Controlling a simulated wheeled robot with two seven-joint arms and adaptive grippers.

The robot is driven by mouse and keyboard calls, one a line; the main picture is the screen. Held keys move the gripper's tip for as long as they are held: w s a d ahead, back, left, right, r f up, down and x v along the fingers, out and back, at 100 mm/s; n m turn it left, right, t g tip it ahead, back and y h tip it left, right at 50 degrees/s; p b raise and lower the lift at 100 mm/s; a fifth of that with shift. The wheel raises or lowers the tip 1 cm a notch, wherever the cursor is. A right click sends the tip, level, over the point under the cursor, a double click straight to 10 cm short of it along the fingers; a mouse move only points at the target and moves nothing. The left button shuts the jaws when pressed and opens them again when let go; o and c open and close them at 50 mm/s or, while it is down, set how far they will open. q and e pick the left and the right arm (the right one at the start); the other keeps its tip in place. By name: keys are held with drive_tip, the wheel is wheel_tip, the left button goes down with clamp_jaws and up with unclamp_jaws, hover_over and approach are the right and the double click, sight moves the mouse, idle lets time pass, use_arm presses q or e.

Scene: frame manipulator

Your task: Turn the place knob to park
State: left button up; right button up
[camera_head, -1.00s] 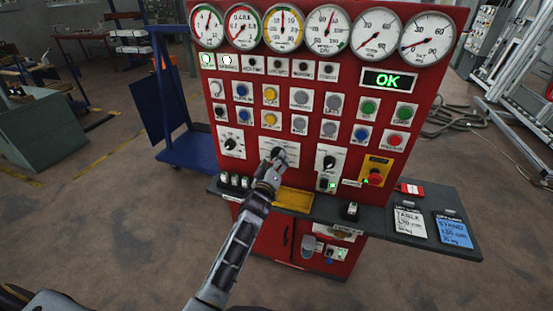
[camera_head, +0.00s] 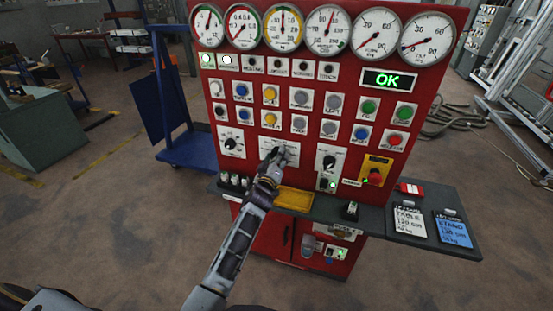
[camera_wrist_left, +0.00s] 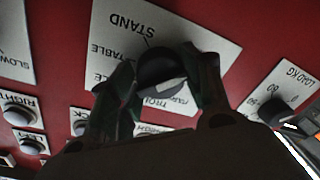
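The place knob is a round black knob on a white label plate (camera_head: 292,152) in the lower middle of the red panel. In the head view my left gripper (camera_head: 274,158) mostly hides it. In the left wrist view the knob (camera_wrist_left: 160,66) sits between the two dark fingers of my left gripper (camera_wrist_left: 164,80), which appear closed against its sides. The plate appears upside down there, with STAND and TABLE legible; the other words are partly covered. I cannot tell clearly where the knob's pointer is. My right gripper is not in view.
A similar black knob (camera_head: 329,161) lies right of the plate, another (camera_head: 230,144) left. A red emergency button (camera_head: 376,177) is farther right. Gauges and a green OK display (camera_head: 389,80) are above. A grey shelf (camera_head: 383,225) with cards juts out below.

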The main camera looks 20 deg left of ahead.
use_arm(q)
drive_tip(key=c, duration=0.4)
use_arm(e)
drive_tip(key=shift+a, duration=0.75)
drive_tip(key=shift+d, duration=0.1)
